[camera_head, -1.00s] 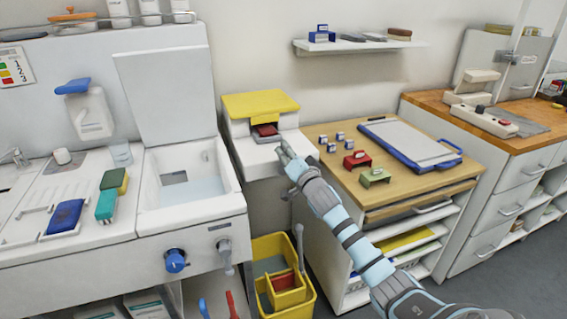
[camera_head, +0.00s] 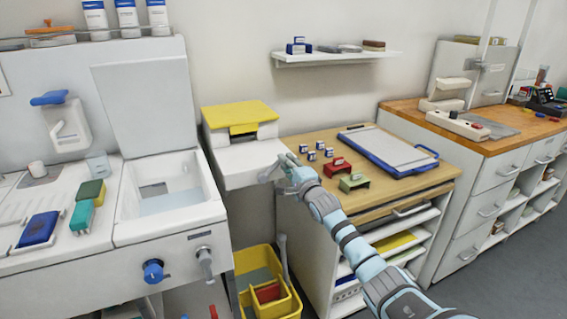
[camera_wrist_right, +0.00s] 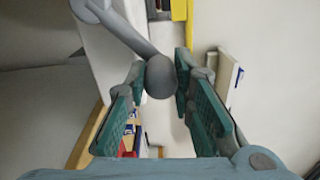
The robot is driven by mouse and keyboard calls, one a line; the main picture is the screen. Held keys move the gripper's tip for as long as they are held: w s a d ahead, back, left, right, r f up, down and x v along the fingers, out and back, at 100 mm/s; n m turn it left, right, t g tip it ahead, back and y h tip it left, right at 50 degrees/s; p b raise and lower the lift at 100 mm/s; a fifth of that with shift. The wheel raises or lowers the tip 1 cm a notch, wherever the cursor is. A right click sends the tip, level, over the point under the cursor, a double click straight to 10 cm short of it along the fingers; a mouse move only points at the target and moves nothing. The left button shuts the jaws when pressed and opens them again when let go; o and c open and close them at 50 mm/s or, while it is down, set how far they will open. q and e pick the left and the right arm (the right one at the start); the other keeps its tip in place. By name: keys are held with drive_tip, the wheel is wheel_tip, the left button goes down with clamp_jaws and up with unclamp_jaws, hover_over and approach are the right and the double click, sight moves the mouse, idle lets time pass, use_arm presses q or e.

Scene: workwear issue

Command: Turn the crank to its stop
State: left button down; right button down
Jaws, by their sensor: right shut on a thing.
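A white machine with a yellow top (camera_head: 238,112) stands between the sink unit and the wooden-topped cabinet. Its grey crank arm (camera_wrist_right: 122,30) shows in the right wrist view, running down from a pivot at upper left to a round grey knob (camera_wrist_right: 160,77). My right gripper (camera_head: 280,170) is at the machine's right side, in front of the wooden top. In the right wrist view its teal finger pads (camera_wrist_right: 158,95) are on either side of the knob, shut on it. In the head view the gripper hides most of the crank. My left gripper is not in view.
The wooden top (camera_head: 320,183) beside the arm bears small blue-and-white pieces, a red holder (camera_head: 337,167), a green holder (camera_head: 354,183) and a clipboard (camera_head: 395,150). A yellow bucket (camera_head: 248,305) stands below the machine. A shelf (camera_head: 335,57) hangs on the wall above.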

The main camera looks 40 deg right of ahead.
drive_tip(key=shift+s+d+f+m, duration=0.1)
drive_tip(key=shift+d+f+m, duration=0.2)
drive_tip(key=shift+m, duration=0.4)
drive_tip(key=c, duration=1.4)
unclamp_jaws()
drive_tip(key=shift+f, duration=0.1)
drive_tip(key=shift+o, duration=0.2)
drive_tip(key=shift+s+a, duration=0.1)
drive_tip(key=shift+s, duration=0.15)
drive_tip(key=v, duration=0.7)
